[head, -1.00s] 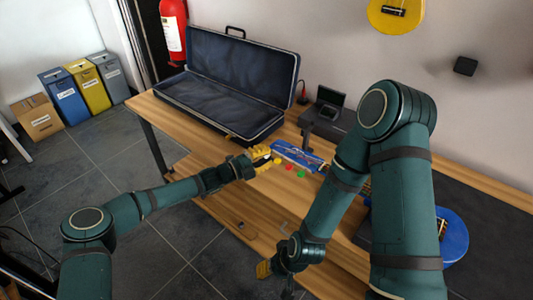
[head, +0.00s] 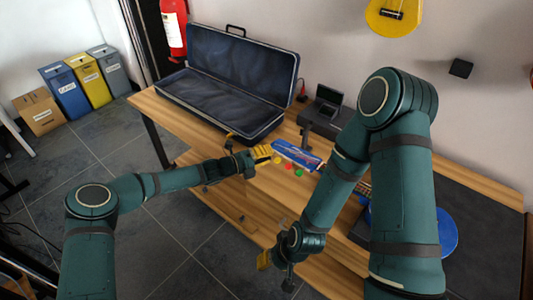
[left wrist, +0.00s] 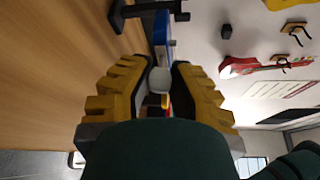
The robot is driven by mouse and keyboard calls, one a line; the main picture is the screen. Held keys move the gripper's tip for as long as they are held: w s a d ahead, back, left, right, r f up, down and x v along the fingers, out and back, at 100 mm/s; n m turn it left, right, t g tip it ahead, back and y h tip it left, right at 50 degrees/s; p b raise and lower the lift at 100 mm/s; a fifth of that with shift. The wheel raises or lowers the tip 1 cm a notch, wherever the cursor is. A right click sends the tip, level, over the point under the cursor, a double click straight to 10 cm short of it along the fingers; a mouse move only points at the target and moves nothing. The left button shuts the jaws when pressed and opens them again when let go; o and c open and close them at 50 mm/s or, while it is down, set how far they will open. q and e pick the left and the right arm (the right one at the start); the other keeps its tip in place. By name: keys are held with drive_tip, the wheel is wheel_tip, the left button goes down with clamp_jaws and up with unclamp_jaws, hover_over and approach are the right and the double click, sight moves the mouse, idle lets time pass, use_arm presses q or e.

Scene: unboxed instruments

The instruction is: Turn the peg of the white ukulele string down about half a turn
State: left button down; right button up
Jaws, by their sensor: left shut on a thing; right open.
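The blue ukulele lies on the wooden table; its headstock (head: 297,155) is near the table's middle and its body (head: 436,235) is partly behind my right arm. Yellow (head: 277,160), red (head: 288,165) and green (head: 299,172) pegs stick out along the headstock's near side. My left gripper (head: 269,153) is at the headstock's left end. In the left wrist view its yellow fingers are shut around a whitish peg (left wrist: 160,78), with the blue headstock (left wrist: 163,35) beyond. The fingers hide the peg in the head view. My right gripper (head: 265,260) is open, low by the table's front edge, apart from the ukulele.
An open dark instrument case (head: 225,95) stands at the back left. A dark support (head: 306,130) stands behind the headstock, near a small dark device (head: 328,103). A yellow ukulele (head: 398,15) hangs on the wall. The wooden table (head: 205,133) is bare left of the headstock.

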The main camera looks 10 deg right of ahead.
idle(0.3)
use_arm(q)
drive_tip(key=c, duration=0.8)
unclamp_jaws()
drive_tip(key=shift+d, duration=0.1)
drive_tip(key=shift+c, duration=0.2)
drive_tip(key=v, duration=1.2)
